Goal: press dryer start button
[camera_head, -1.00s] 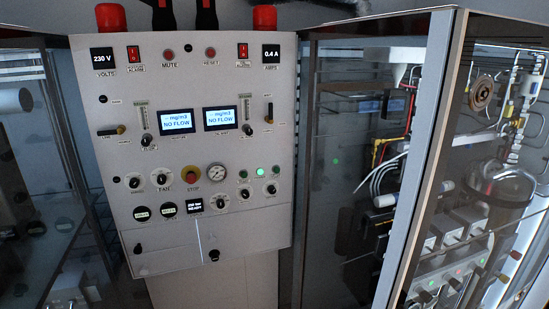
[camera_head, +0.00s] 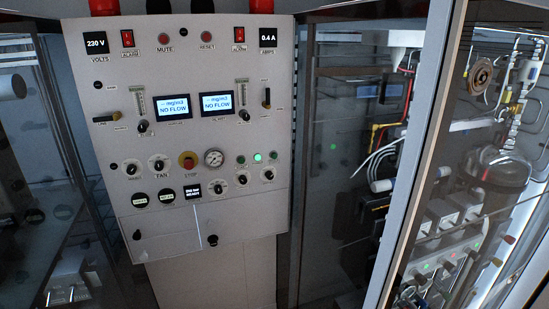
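A light grey control panel (camera_head: 110,200) stands upright at centre left. Which control is the dryer start button cannot be told, as most small labels are unreadable. Red MUTE (camera_head: 164,40) and RESET (camera_head: 207,37) buttons are near the top. Neither of my grippers is in view.
Two screens on the panel read NO FLOW, left (camera_head: 173,107) and right (camera_head: 217,103). Knobs (camera_head: 157,162) and a small dark display (camera_head: 193,191) sit lower. A glazed cabinet with a grey frame post (camera_head: 425,130) stands at right. Dark glazing flanks the panel at left.

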